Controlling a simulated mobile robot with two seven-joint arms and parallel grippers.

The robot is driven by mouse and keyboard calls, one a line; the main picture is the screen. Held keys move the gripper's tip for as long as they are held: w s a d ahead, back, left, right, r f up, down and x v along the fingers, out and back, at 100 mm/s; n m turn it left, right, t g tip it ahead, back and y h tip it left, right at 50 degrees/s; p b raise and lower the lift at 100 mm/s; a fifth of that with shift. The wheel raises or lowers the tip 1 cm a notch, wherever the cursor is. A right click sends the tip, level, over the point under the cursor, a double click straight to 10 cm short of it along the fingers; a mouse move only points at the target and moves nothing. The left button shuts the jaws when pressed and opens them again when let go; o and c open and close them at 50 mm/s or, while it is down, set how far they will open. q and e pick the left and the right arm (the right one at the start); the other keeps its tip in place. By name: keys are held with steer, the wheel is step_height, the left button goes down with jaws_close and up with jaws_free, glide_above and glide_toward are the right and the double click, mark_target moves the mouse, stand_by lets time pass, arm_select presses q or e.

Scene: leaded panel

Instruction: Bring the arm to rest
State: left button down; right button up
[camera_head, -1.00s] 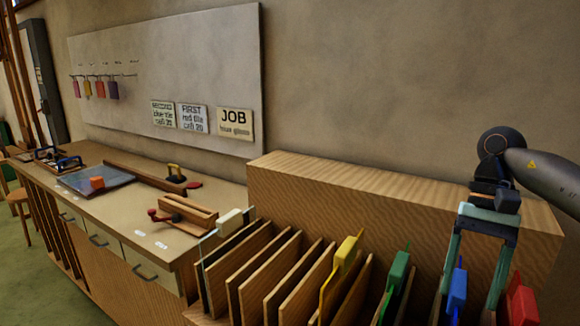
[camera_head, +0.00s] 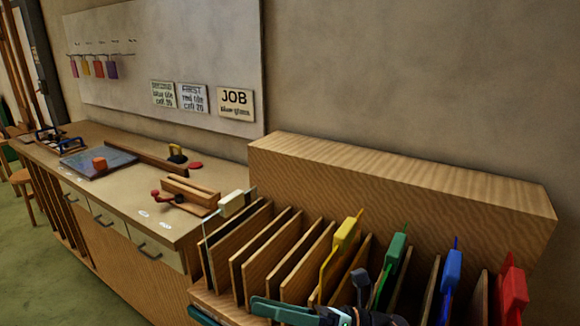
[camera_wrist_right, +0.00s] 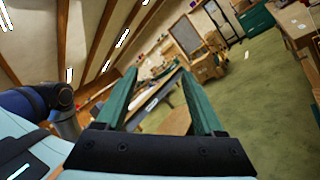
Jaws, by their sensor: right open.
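My right gripper (camera_head: 270,312) is low at the bottom edge of the head view, in front of the wooden rack, partly cut off by the frame. Its green fingers also show in the right wrist view (camera_wrist_right: 158,75), spread apart with nothing between them. Behind them the wrist view shows the room's floor and furniture at a tilt. My left gripper is in neither view.
A rack (camera_head: 345,172) holds upright boards and panes with white, yellow, green, blue and red (camera_head: 514,289) clips, close to my right gripper. A workbench (camera_head: 130,190) with a blue panel (camera_head: 85,163) stands left. Green floor (camera_head: 50,270) is clear at lower left.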

steer(key=w+d+f+m+t+h, duration=0.1)
steer(key=d+f+m+t+h, duration=0.3)
steer(key=m, duration=0.5)
steer(key=w+d+f+m+t+h+p, duration=0.1)
steer(key=d+f+m+t+h, duration=0.2)
steer(key=m+t, duration=0.45)
steer(key=w+d+f+m+t+h, duration=0.15)
steer(key=f+m+t+h, duration=0.35)
steer(key=m, duration=0.6)
steer(key=s+d+f+m+g+h, duration=0.3)
steer(key=s+d+f+m+g, duration=0.1)
steer(key=s+f+m, duration=0.3)
steer(key=s+d+f+m+g+h+p, duration=0.1)
steer(key=s+d+f+m+g+h, duration=0.3)
steer(key=s+d+f+m, duration=0.3)
steer(key=s+f+m, duration=0.1)
steer(key=s+f, duration=0.3)
steer(key=f, duration=0.1)
steer(key=shift+d+f, duration=0.3)
steer(key=shift+f, duration=0.05)
